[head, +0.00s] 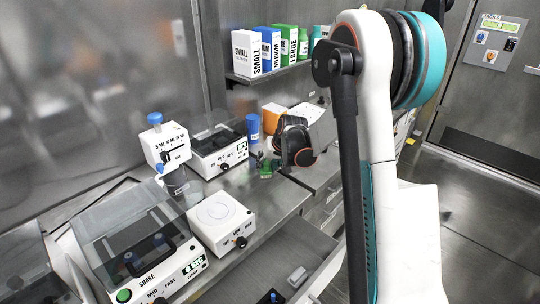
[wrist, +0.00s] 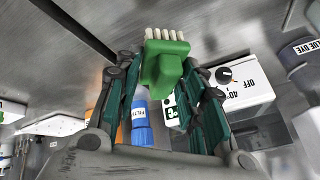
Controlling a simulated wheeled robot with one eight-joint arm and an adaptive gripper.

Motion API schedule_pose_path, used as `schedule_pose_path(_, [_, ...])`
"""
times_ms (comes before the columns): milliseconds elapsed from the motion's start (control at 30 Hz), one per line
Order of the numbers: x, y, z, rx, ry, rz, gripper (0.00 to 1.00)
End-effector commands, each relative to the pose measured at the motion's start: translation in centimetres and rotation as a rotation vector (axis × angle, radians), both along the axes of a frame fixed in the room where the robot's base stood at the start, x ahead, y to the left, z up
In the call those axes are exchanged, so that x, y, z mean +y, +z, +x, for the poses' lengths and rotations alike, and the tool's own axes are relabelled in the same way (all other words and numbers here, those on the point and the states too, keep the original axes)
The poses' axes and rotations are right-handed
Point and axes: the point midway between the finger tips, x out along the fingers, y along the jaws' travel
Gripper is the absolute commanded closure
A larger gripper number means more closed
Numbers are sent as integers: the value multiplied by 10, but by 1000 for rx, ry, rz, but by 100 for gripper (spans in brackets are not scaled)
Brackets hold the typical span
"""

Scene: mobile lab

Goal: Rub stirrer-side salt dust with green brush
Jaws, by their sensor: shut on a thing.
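My gripper (head: 266,162) is shut on the green brush (head: 265,171) above the metal bench, near the front of the white heater-like box. In the wrist view, the dark green fingers (wrist: 163,78) close on both sides of the green brush (wrist: 164,62), and its pale bristles point away from my wrist. The stirrer (head: 222,214), a white box with a round top plate and a black knob, stands left of and nearer than my gripper. I cannot make out any salt dust in either view.
A white knobbed box (head: 219,150) and a blue bottle (head: 252,127) stand behind the brush. A dispenser (head: 165,146) on a dark bottle stands behind the stirrer. A lidded shaker (head: 140,250) is at front left. Bare bench (head: 263,203) lies right of the stirrer.

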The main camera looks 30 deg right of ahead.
Motion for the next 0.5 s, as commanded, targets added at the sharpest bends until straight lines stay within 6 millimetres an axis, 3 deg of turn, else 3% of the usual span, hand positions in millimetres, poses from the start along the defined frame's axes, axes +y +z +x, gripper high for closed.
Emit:
schedule_pose_path(200, [3, 20, 2, 0, 1, -1, 85])
schedule_pose_path(500, [4, 22, 3, 0, 1, 0, 85])
